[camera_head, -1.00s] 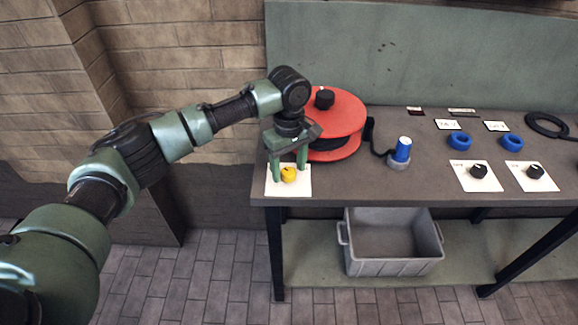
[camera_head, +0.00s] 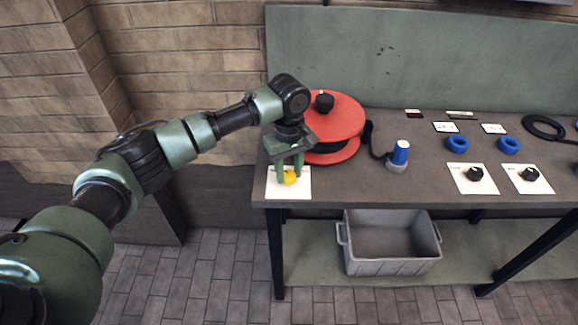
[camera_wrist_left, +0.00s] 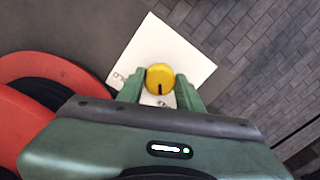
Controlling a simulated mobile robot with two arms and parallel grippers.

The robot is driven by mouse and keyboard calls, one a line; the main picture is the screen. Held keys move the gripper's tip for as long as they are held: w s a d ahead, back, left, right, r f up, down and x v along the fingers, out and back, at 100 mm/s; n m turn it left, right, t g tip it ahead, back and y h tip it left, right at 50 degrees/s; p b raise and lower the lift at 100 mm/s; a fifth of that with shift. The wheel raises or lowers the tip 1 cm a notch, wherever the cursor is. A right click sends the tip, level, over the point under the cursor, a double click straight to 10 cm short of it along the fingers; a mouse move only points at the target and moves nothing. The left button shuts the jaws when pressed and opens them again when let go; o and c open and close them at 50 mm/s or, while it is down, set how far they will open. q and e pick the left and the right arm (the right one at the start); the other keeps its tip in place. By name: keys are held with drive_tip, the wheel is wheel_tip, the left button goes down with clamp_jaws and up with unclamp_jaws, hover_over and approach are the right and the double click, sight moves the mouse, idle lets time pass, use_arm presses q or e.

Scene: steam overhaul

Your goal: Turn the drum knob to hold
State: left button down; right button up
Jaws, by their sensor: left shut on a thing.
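The drum knob is a yellow knob (camera_head: 290,177) on a white plate (camera_head: 303,190) at the left front corner of the bench. My left gripper (camera_head: 289,172) points down over it and is shut on the knob, with a green finger on each side. In the left wrist view the yellow knob (camera_wrist_left: 160,78) sits between the two fingertips (camera_wrist_left: 160,90), and a dark mark on its face points toward the gripper body. Small lettering on the plate (camera_wrist_left: 185,48) is too small to read. My right gripper is not in view.
A red cable drum (camera_head: 340,115) with a black knob stands just right of the gripper. A blue plug (camera_head: 398,153), two blue rings and two black knobs on white plates (camera_head: 480,185) are further right. A grey crate (camera_head: 390,266) is on the lower shelf.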

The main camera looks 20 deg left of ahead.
sight(288, 174)
use_arm(q)
drive_tip(key=m+p, duration=0.1)
drive_tip(key=p, duration=0.1)
drive_tip(key=m+p, duration=0.4)
drive_tip(key=shift+r, duration=0.25)
drive_tip(key=shift+m+p, duration=0.75)
drive_tip(key=shift+m, duration=0.25)
drive_tip(key=m+p, duration=0.2)
drive_tip(key=m, duration=0.2)
drive_tip(key=shift+f+m, duration=0.1)
drive_tip(key=shift+m, duration=0.2)
drive_tip(key=m+p, duration=0.1)
drive_tip(key=m, duration=0.3)
drive_tip(key=shift+f+m+p, duration=0.1)
drive_tip(key=shift+m+p, duration=0.25)
drive_tip(key=shift+m, duration=0.05)
drive_tip(key=c, duration=0.9)
unclamp_jaws()
drive_tip(key=shift+a, duration=0.1)
drive_tip(key=shift+c, duration=0.2)
drive_tip(key=shift+r+b, duration=0.85)
drive_tip(key=shift+r, duration=3.05)
